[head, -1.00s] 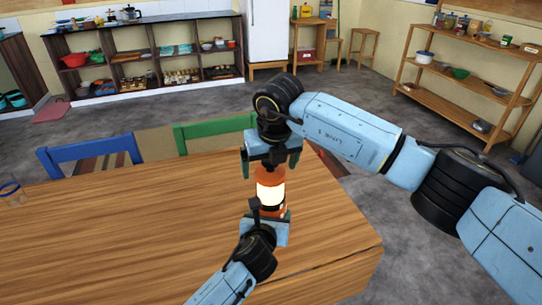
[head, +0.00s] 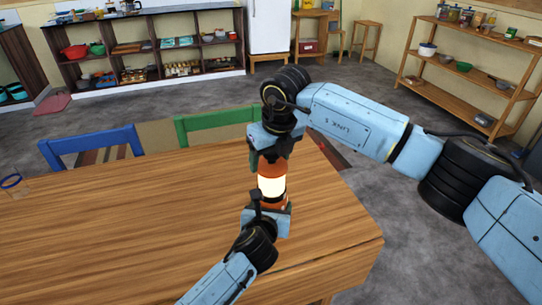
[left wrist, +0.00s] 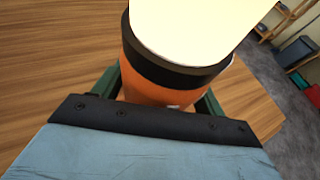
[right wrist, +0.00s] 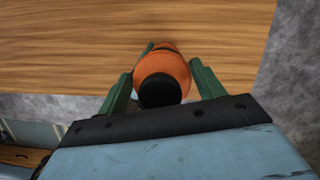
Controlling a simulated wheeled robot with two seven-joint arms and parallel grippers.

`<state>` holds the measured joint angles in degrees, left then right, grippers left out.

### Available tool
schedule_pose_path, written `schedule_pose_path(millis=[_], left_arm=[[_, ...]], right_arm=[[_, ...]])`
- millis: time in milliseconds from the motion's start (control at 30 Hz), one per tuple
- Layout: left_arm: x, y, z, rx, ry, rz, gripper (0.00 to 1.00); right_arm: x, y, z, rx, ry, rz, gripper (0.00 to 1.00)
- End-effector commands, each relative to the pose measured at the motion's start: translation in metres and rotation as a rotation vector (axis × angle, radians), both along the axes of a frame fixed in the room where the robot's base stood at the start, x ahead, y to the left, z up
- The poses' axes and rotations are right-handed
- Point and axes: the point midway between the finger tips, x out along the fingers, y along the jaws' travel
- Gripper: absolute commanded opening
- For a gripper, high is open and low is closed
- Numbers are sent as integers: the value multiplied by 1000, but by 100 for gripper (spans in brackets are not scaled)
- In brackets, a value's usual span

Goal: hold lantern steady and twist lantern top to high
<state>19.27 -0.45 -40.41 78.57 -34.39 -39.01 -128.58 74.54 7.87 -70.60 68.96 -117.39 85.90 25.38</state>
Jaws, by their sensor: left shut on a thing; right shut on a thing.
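The lantern (head: 271,186) stands upright on the wooden table near its right end, with a glowing pale middle and orange top and base. My left gripper (head: 268,208) is shut on the orange base from the front; in the left wrist view its green fingers flank the base (left wrist: 160,92). My right gripper (head: 270,155) is above, pointing down, shut on the orange lantern top (right wrist: 163,68). In the right wrist view its green fingers sit on both sides of the top, and a black knob (right wrist: 159,91) shows at its end.
Shelves line the walls.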

Motion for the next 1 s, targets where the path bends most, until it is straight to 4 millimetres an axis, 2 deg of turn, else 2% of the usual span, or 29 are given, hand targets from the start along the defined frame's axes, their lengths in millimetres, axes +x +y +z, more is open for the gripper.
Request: schedule_pose_path(millis=[367, 700, 1000], left_arm=[[0, 0, -1, 0, 2, 0, 33], [0, 0, -1, 0, 2, 1, 33], [0, 1, -1, 0, 2, 1, 33]], right_arm=[[0, 0, 1, 0, -1, 21, 43], [0, 0, 1, -1, -2, 253, 43], [0, 1, 1, 0, -3, 263, 43]])
